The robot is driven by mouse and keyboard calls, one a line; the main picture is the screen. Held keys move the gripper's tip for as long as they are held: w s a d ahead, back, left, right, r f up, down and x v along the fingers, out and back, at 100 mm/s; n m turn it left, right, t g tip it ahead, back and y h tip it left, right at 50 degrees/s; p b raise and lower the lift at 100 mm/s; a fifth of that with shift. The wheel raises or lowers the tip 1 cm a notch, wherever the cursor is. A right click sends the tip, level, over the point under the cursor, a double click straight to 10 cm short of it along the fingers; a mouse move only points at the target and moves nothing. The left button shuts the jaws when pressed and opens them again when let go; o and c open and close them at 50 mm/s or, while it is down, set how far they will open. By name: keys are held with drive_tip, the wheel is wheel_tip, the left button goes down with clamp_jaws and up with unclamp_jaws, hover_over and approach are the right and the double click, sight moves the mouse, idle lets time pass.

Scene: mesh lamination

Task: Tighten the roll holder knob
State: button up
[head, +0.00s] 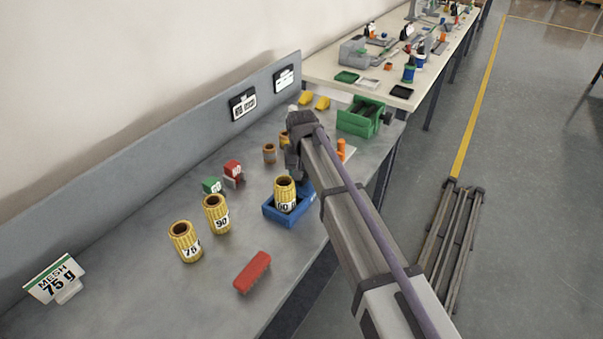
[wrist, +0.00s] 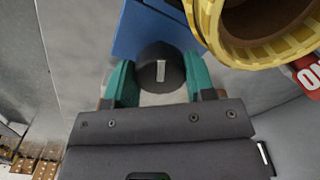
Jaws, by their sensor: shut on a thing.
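The dark round knob (wrist: 152,58) with a pale bar mark shows in the wrist view, next to the blue roll holder (wrist: 150,28). My gripper (wrist: 160,80) has its two teal fingers shut on the knob, one on each side. A yellow ribbed mesh roll (wrist: 275,20) stands on the holder, just above and right of my gripper. In the head view the blue holder (head: 287,217) carries the yellow roll (head: 284,193) upright near the bench's front edge. My arm hides the knob and the fingers there.
Two more yellow rolls (head: 186,241) (head: 217,213) stand left of the holder. A red brush-like block (head: 252,272) lies in front. A green device (head: 363,117) stands farther along the grey bench.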

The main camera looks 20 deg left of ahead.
drive_tip(key=m, duration=0.4)
drive_tip(key=shift+m, duration=0.4)
idle(0.4)
drive_tip(key=o, duration=0.9)
wheel_tip(320, 180, up, 11)
drive_tip(key=p, duration=1)
drive_tip(key=shift+f+p, duration=0.15)
drive_tip(key=shift+p, duration=0.25)
drive_tip(key=s+d, duration=0.6)
drive_tip(key=d, duration=0.7)
drive_tip(key=s+d, duration=0.6)
drive_tip(key=d, duration=0.7)
drive_tip(key=s+d, duration=0.6)
drive_tip(key=d, duration=0.8)
drive_tip(key=shift+s, duration=0.4)
